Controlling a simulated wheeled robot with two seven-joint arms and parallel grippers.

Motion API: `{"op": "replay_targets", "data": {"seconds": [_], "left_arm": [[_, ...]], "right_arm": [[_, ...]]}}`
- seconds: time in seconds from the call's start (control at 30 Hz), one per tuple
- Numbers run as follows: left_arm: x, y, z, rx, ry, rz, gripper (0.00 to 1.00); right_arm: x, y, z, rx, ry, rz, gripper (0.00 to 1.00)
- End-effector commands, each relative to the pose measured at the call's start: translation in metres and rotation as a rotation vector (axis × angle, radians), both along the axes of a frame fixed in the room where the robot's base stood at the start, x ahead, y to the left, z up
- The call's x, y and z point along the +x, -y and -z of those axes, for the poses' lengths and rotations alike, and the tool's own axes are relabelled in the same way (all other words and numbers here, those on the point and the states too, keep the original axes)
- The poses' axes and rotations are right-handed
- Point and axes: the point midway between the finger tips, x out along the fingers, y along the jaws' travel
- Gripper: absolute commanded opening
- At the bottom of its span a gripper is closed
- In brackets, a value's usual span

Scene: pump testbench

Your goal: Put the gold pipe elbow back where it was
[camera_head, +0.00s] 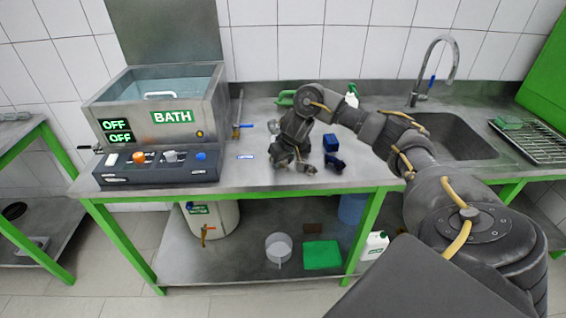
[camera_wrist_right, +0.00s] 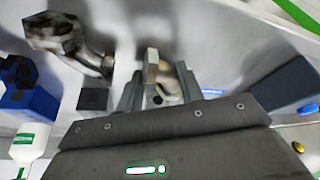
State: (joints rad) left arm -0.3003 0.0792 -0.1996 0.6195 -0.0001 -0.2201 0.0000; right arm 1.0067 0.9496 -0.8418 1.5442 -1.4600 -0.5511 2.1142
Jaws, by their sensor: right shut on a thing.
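My right gripper (camera_head: 288,162) is low over the middle of the steel bench, pointing down. In the right wrist view its two fingers (camera_wrist_right: 160,88) are shut on a small beige-gold metal piece (camera_wrist_right: 164,74), which I take to be the gold pipe elbow. It is blurred, and its full bend does not show. In the head view the gripper mostly hides it. I cannot tell whether it touches the bench. A small blue-and-white label (camera_head: 245,157) lies on the bench just left of the gripper; it also shows in the wrist view (camera_wrist_right: 212,92). My left gripper is not in view.
A dark metal fitting (camera_wrist_right: 66,38) lies close by, right of the gripper in the head view (camera_head: 308,168). Blue parts (camera_head: 334,161) sit further right. The bath (camera_head: 175,118) stands left, the sink (camera_head: 455,135) right. Bare bench (camera_head: 228,178) lies left of the gripper.

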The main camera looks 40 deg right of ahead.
Motion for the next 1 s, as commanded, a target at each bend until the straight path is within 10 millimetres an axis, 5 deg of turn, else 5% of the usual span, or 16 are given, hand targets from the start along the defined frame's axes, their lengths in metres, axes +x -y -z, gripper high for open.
{"op": "replay_targets", "data": {"seconds": [0.2,0.23,0.4,0.73,1.0], "left_arm": [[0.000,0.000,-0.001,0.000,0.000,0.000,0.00],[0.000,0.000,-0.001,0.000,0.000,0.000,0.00],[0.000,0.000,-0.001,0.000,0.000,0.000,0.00],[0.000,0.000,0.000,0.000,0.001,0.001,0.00],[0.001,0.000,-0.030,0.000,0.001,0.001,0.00]], "right_arm": [[0.000,0.000,0.002,0.000,-0.001,0.000,0.00],[0.000,0.000,0.003,0.000,-0.002,-0.001,0.38],[0.000,0.000,0.003,0.000,-0.001,-0.001,0.59],[0.001,0.000,-0.001,0.001,0.002,0.000,0.59],[-0.017,-0.002,-0.051,-0.005,0.004,-0.004,0.59]]}}
